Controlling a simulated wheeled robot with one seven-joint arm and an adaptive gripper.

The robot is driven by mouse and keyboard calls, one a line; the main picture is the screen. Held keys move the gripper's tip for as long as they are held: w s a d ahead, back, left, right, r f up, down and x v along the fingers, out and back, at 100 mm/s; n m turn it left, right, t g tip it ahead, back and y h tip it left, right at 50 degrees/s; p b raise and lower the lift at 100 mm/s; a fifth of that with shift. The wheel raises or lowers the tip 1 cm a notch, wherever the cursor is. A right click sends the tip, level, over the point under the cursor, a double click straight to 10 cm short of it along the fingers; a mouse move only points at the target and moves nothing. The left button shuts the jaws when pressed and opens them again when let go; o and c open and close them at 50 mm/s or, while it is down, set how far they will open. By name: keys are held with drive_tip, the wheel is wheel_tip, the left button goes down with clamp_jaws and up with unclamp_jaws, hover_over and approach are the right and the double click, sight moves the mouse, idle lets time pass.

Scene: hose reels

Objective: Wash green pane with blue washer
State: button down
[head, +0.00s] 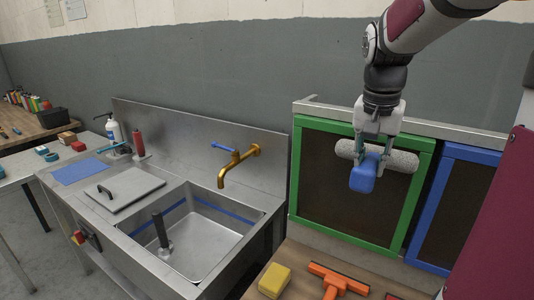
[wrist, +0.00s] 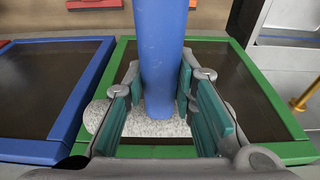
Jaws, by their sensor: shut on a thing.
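The green pane (head: 328,224) is a dark panel in a green frame, standing upright right of the sink; it also shows in the wrist view (wrist: 259,87). The blue washer has a blue handle (head: 362,178) and a light grey fuzzy roller (head: 402,161). My gripper (head: 371,150) is in front of the pane's upper right part, shut on the washer's handle. In the wrist view the handle (wrist: 162,50) stands between the teal finger pads, with the roller (wrist: 160,127) beyond them. Whether the roller touches the pane cannot be told.
A blue-framed pane (head: 424,215) stands right of the green one. An orange squeegee (head: 338,279) and a yellow block (head: 274,280) lie on the wooden surface below. A steel sink (head: 200,245) with a brass faucet (head: 237,165) is at left.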

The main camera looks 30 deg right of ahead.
drive_tip(key=shift+w+d, duration=0.35)
drive_tip(key=shift+d, duration=0.3)
idle(0.9)
drive_tip(key=s+a+b+x, duration=0.1)
drive_tip(key=b+x, duration=0.3)
drive_tip(key=x, duration=0.6)
drive_tip(key=shift+a+f, duration=0.45)
idle(0.6)
drive_tip(key=s+a+b+x, duration=0.1)
drive_tip(key=a+b+x, duration=0.1)
drive_tip(key=b+x, duration=0.5)
drive_tip(key=shift+s+x, duration=0.35)
drive_tip(key=shift+x, duration=3.1)
drive_tip(key=shift+a+b+x, duration=0.15)
drive_tip(key=shift+b+x, duration=0.45)
drive_tip(key=shift+x, duration=0.2)
drive_tip(key=shift+a+b+x, duration=0.15)
drive_tip(key=shift+b+x, duration=0.45)
drive_tip(key=shift+x, duration=0.25)
